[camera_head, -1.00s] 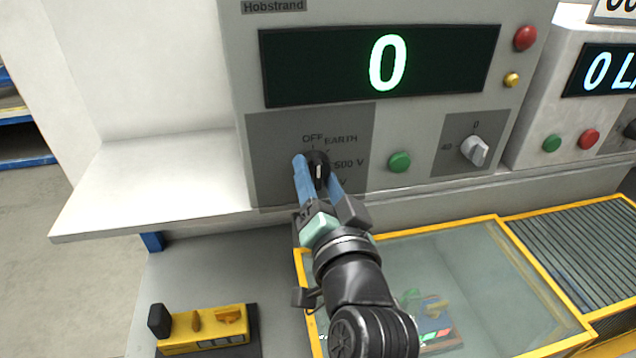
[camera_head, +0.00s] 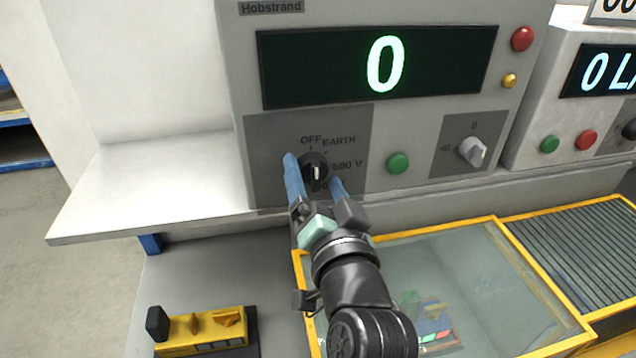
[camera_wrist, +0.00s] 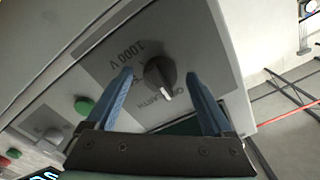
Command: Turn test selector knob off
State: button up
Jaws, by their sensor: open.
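The test selector knob (camera_head: 315,165) is a round black knob with a white mark on the grey panel, below the large display. OFF, EARTH and 500 V labels show around it. In the wrist view the knob (camera_wrist: 160,75) sits between the fingers, and its white mark lies on the side towards the OFF and EARTH lettering. I cannot tell the exact setting. My gripper (camera_head: 311,168) is open, with one blue finger on each side of the knob. In the wrist view a gap shows between the knob and both fingers of my gripper (camera_wrist: 158,76).
A green button (camera_head: 397,163) and a grey knob (camera_head: 472,151) are right of the selector. The display (camera_head: 378,66) reads 0. A white shelf (camera_head: 150,190) is at left. A yellow-framed glass cover (camera_head: 460,270) and a yellow device (camera_head: 200,331) are below.

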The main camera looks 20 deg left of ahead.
jog(key=b+v, duration=0.1)
jog(key=v, duration=1.2)
jog(key=w+d+r+t+h, duration=0.1)
jog(key=d+r+t, duration=0.1)
jog(key=r, duration=0.4)
jog(key=w+d+r+n+t+h+p, duration=0.1)
jog(key=w+r+t+h, duration=0.1)
jog(key=r, duration=0.4)
jog(key=w+d+r+t+h, duration=0.1)
jog(key=d+r+t, duration=0.15)
jog(key=r, duration=0.35)
jog(key=s+d+r+t+h, duration=0.1)
jog(key=s+r+t+h, duration=0.1)
jog(key=r, duration=0.5)
jog(key=s+d+r+t+h, duration=0.2)
jog(key=s+r+t+h, duration=0.1)
jog(key=r, duration=0.4)
jog(key=shift+r+t+h+p, duration=0.35)
jog(key=shift+t+h, duration=0.1)
jog(key=shift+h, duration=0.05)
jog(key=shift+d, duration=0.1)
